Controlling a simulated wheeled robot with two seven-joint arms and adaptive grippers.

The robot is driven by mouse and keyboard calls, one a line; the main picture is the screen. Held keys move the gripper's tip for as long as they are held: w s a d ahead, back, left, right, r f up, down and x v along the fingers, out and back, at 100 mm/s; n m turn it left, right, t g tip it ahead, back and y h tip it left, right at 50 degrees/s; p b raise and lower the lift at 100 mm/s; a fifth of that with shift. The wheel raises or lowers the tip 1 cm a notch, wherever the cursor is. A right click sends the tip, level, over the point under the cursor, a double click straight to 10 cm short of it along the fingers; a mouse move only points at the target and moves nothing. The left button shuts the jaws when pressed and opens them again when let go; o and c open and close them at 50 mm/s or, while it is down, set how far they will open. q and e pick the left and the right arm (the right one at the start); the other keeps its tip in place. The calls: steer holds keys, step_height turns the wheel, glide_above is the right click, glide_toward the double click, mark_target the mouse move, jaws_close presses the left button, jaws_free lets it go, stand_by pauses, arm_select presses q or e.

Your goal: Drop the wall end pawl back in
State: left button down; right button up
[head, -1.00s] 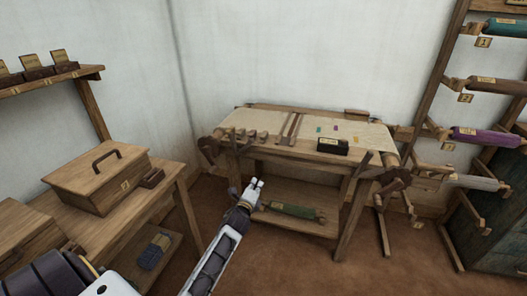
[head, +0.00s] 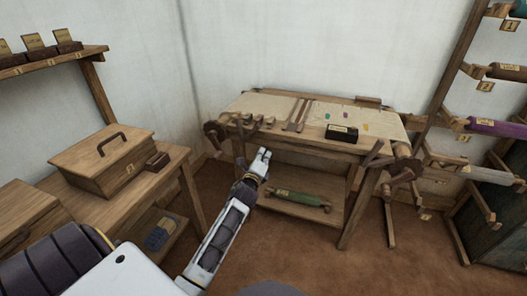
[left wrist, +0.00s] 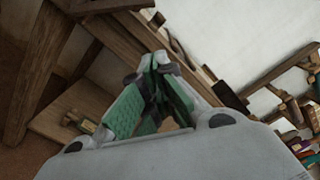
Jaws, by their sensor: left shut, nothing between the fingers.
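The loom (head: 262,103) stands against the back wall like a low table with pale cloth on top. At its left end is a dark round wooden wheel (head: 213,133), with a short wooden piece beside it. At its right end are another dark wheel (head: 403,166) and a slanted wooden lever (head: 373,152). I cannot tell which piece is the wall end pawl or how it sits. My left gripper (head: 263,154) is shut and empty in front of the loom's left half, apart from the wheels. Its green-padded fingers (left wrist: 157,88) show in the left wrist view. My right gripper is out of view.
A side table with a lidded wooden box (head: 108,160) stands at the left. A dark labelled box (head: 342,133) sits on the loom, and a green roll (head: 298,198) lies on its lower shelf. A spool rack (head: 448,100) stands at the right. The floor in front is clear.

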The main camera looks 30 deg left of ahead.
mark_target(252, 133)
arm_select(q)
steer(key=shift+b+x, duration=0.75)
steer(key=shift+x, duration=4)
steer(key=shift+a+r, duration=0.25)
steer(key=shift+a, duration=0.05)
steer(key=shift+a+r, duration=0.4)
steer(key=shift+a, duration=0.3)
steer(key=shift+a+r, duration=0.35)
steer(key=shift+a, duration=0.35)
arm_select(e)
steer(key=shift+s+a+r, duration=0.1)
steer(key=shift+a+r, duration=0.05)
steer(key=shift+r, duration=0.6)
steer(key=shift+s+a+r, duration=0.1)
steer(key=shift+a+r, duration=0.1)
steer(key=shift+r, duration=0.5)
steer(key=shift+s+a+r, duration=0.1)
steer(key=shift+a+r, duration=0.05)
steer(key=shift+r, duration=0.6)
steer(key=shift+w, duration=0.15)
